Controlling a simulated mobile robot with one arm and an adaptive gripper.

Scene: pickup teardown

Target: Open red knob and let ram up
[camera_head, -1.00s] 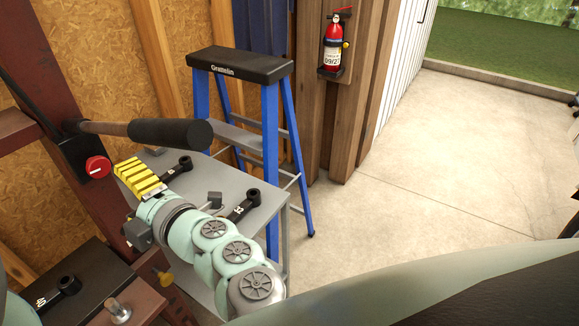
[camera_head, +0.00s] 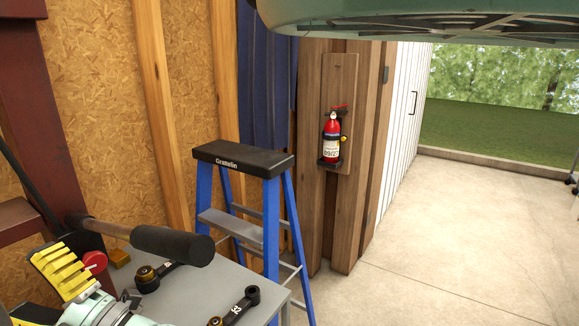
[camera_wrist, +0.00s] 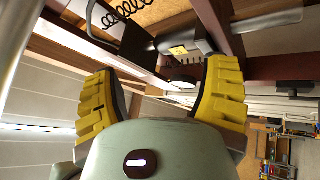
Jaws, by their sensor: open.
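The red knob (camera_head: 95,262) sits on the dark red steel frame (camera_head: 28,75) at the left of the head view, below a brown handle with a black grip (camera_head: 172,243). My gripper (camera_head: 62,270), with ridged yellow fingers, is just left of the knob in that view. Whether it touches the knob cannot be told. In the wrist view my gripper (camera_wrist: 160,95) is open, fingers wide apart. Parts of the frame (camera_wrist: 275,50) show beyond them. I cannot make out the red knob there. I cannot identify the ram in either view.
A grey cart top (camera_head: 205,285) with dark wrench-like tools (camera_head: 240,303) stands below the handle. A blue stepladder (camera_head: 270,225) stands beside it. A fire extinguisher (camera_head: 332,140) hangs on a wooden post.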

